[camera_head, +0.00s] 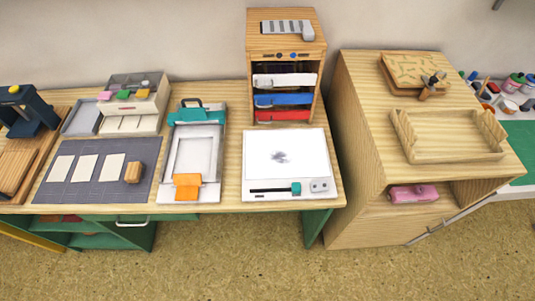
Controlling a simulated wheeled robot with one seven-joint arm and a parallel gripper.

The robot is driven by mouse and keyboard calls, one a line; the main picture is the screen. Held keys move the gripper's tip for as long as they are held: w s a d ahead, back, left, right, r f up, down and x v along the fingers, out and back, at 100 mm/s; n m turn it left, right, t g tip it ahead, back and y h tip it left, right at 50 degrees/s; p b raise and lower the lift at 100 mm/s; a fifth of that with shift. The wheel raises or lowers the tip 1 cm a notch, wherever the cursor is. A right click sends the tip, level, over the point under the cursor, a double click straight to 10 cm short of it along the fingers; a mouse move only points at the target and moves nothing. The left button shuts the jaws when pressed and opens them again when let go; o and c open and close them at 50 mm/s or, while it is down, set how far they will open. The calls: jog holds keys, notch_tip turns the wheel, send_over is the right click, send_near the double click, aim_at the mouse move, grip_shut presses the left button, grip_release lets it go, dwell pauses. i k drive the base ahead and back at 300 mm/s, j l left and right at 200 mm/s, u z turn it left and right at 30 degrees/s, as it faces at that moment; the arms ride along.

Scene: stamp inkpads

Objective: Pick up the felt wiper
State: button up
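A pink oblong block (413,193) lies in the open lower compartment of the wooden cabinet (350,130) at the right. It looks most like the felt wiper, but it is too small to be sure. The compartment's top overhangs it and its front is open. My gripper is not in view.
The desk left of the cabinet holds a white board with a dark smudge (257,172), a teal and orange press (196,160), and a dark mat (62,192) with pale cards and a brown block (133,172). An empty wooden tray (450,155) sits on the cabinet. Floor in front is clear.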

aim_at(135, 172)
jog(key=i+j+z, duration=0.2)
jog(key=j, duration=1.25)
jog(key=j+z, duration=0.2)
jog(key=j, duration=1.25)
jog(key=k+j+z, duration=0.2)
jog(key=j, duration=1.25)
jog(key=i, duration=0.05)
